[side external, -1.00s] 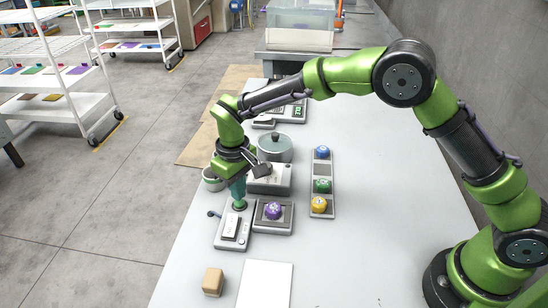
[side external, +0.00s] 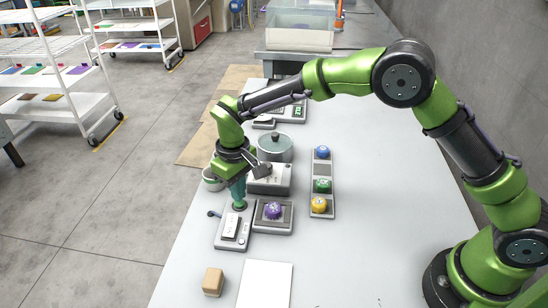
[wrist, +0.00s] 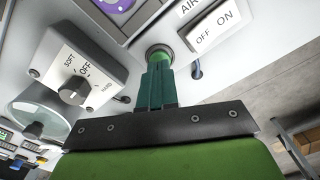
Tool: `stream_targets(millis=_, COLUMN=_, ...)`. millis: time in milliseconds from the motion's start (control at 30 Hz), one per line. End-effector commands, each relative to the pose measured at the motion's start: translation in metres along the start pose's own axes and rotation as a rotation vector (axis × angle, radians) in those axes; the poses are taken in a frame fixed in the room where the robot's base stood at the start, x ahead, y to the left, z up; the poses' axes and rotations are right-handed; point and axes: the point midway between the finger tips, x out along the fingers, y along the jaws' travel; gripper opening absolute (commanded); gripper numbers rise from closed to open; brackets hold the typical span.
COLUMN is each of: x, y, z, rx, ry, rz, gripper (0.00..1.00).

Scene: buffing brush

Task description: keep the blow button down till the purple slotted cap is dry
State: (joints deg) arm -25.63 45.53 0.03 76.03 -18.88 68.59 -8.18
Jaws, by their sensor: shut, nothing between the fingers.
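The purple slotted cap (side external: 273,211) sits on a dark square pad in a grey holder, and part of it shows at the top edge of the wrist view (wrist: 118,3). My gripper (side external: 239,206) points down, fingers shut and empty, left of the cap. In the wrist view its fingertips (wrist: 157,58) meet a round green button (wrist: 160,48) on the grey air unit (side external: 229,243). The fingers hide most of the button, so I cannot tell how far down it is. The unit's rocker switch (wrist: 213,27) reads OFF and ON. I cannot tell whether the cap is wet.
A soft/hard knob box (wrist: 80,72) stands close to the fingers. A rack (side external: 321,172) with blue, green and yellow caps is right. A tan block (side external: 213,282) and white sheet (side external: 265,286) lie in front.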

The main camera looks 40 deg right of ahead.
Motion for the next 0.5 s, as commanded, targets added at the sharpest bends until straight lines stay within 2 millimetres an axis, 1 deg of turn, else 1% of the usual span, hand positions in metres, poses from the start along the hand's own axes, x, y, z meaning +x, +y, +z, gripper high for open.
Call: stream_targets(millis=500, x=0.0113, y=0.0001, z=0.0004, rx=0.000, ry=-0.002, rz=0.000, gripper=0.00)
